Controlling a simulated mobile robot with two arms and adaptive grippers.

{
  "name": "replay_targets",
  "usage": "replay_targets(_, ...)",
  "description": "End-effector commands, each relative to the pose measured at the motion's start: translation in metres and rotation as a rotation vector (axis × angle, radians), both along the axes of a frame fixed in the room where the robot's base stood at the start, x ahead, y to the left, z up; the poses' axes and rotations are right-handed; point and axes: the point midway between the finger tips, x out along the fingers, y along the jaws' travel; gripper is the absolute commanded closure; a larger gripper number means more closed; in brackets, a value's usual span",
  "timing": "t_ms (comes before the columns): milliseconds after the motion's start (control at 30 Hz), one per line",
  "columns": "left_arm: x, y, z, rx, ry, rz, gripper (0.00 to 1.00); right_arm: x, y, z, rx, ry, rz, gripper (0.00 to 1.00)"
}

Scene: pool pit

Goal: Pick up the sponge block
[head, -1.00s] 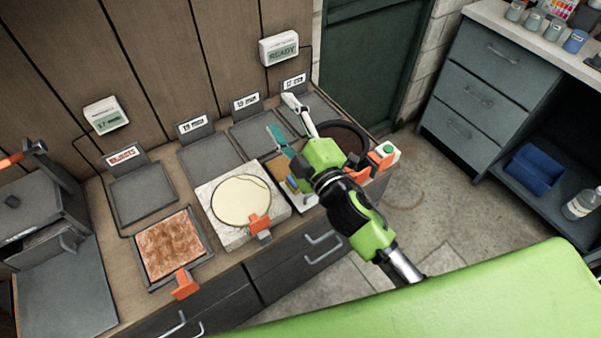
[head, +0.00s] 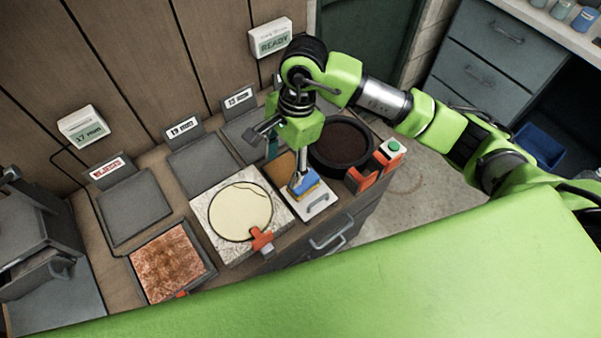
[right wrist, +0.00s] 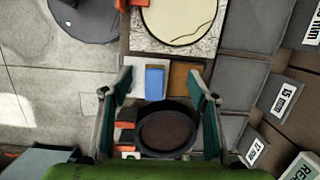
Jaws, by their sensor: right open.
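The sponge block (head: 306,186), blue on top with yellow at its edge, lies on the counter between the pale slab and a dark round pan. It shows in the right wrist view as a blue block (right wrist: 154,82) between and beyond the fingertips. My right gripper (head: 287,160) points down above it, open and empty, with one finger partly covering it in the head view. In the right wrist view the two fingers of my right gripper (right wrist: 160,88) are spread wide. I cannot tell the exact height between them. My left gripper is not in view.
A white plate with a handle (head: 319,204) and a tan pad (head: 284,166) adjoin the block. The dark pan (head: 346,143) stands right, beside orange clamps (head: 367,174). The pale slab with a cream disc (head: 240,208) is left. Grey plates with labels (head: 203,166) line the back.

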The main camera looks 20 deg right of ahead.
Motion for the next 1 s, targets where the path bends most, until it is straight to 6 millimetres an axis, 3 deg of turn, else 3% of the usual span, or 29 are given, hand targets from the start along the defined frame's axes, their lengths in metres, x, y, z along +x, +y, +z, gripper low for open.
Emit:
replay_targets(33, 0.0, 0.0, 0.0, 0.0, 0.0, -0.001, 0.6, 0.007, -0.019, 0.002, -0.071, -0.022, 0.008, 0.46)
replay_targets(100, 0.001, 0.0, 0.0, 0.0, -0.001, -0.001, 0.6, 0.013, -0.036, 0.004, -0.141, -0.037, 0.015, 0.46)
replay_targets(200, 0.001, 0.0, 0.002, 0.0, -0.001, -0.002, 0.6, 0.015, -0.048, 0.003, -0.184, -0.044, 0.018, 0.46)
replay_targets(600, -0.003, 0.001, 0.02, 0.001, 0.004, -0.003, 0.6, 0.014, -0.048, -0.066, -0.185, -0.04, 0.017, 0.46)
replay_targets(800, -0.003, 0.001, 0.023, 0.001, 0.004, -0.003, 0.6, 0.014, -0.048, -0.081, -0.184, -0.043, 0.017, 0.46)
replay_targets(1000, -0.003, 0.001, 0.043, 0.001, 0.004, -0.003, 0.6, 0.009, -0.05, -0.105, -0.184, -0.037, 0.017, 0.46)
